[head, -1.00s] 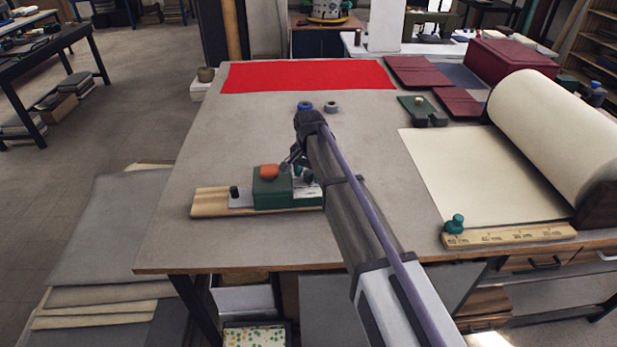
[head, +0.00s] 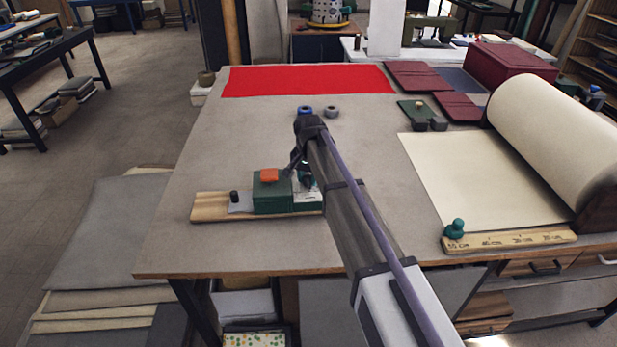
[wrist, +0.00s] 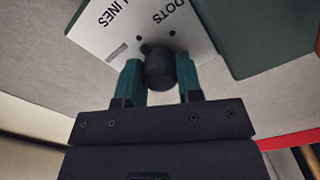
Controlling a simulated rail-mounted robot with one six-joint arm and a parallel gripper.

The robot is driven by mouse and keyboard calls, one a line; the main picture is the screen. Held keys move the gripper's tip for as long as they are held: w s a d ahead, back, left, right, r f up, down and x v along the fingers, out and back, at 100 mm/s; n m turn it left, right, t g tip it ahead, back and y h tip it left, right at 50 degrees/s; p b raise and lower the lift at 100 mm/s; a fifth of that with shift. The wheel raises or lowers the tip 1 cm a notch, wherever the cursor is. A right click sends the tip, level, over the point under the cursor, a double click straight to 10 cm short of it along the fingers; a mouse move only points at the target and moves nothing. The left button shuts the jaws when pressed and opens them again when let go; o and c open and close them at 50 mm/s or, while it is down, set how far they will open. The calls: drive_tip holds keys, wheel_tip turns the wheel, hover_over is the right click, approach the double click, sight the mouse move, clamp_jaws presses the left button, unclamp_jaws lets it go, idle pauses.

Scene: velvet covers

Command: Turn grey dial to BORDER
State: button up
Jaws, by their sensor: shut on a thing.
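The grey dial (wrist: 160,70) is a dark round knob on a pale plate (wrist: 150,22) in the wrist view. My gripper (wrist: 160,76) has its two teal fingers on either side of the dial, shut on it. A small dark nub shows at the dial's upper left. The plate reads DOTS and LINES; no BORDER label can be read. In the head view, my gripper (head: 305,179) is down at the right end of the green block (head: 271,196), over the pale plate (head: 308,195). My arm and gripper hide the dial there.
The block sits on a wooden board (head: 210,206) and has an orange top piece (head: 269,175). A dark knob (head: 234,196) stands at the board's left. A red cloth (head: 305,80) lies at the back, and a cream roll (head: 550,140) is at right. The table's left front is clear.

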sight(309, 176)
drive_tip(key=n, duration=0.5)
drive_tip(key=shift+n, duration=0.4)
drive_tip(key=n, duration=0.4)
drive_tip(key=shift+n, duration=0.4)
drive_tip(key=o, duration=0.9)
drive_tip(key=shift+r, duration=0.1)
wheel_tip(309, 176, up, 11)
drive_tip(key=p, duration=1.1)
drive_tip(key=shift+f, duration=0.2)
